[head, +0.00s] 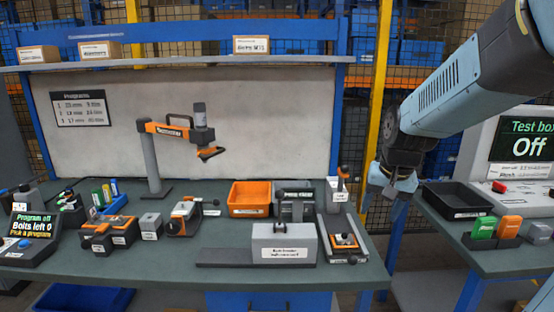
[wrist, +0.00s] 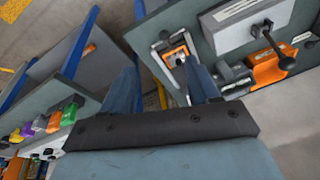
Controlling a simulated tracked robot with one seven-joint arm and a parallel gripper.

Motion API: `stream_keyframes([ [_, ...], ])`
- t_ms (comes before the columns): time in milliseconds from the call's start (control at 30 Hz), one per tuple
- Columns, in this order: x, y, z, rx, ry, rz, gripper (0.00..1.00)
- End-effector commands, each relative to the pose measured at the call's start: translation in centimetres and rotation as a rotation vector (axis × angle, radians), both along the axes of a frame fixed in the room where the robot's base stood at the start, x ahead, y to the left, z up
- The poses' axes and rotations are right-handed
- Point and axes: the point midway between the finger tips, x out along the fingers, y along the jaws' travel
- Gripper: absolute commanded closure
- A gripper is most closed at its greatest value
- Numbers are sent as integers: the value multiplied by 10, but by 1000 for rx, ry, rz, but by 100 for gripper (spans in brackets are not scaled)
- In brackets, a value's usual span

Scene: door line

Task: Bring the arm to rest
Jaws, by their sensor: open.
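My arm reaches in from the upper right in the head view. My gripper (head: 396,184) hangs over the gap between the left workbench (head: 200,262) and the right bench (head: 500,262). In the wrist view my gripper (wrist: 168,88) shows two blue fingers spread wide apart, with nothing between them. It is open, empty and apart from both benches. The floor and a yellow strip show between the fingers.
An orange bin (head: 250,197), a grey block fixture (head: 284,243) and a small orange-topped fixture (head: 345,243) stand on the left bench. A black tray (head: 457,200) and a test box screen reading "Off" (head: 528,142) are on the right. A yellow post (head: 377,90) rises behind my gripper.

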Motion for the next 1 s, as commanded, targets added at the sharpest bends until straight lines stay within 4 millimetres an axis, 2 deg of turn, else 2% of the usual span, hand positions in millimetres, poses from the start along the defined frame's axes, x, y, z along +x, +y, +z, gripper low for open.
stream_keyframes([
  [100, -24, 4, 20, -32, -45, 52, 40],
  [300, -64, 6, 44, -78, -112, 133, 40],
  [600, -119, 5, 65, -132, -202, 241, 40],
  [800, -135, 4, 69, -147, -229, 273, 40],
  [1000, -137, 3, 69, -150, -231, 278, 40],
])
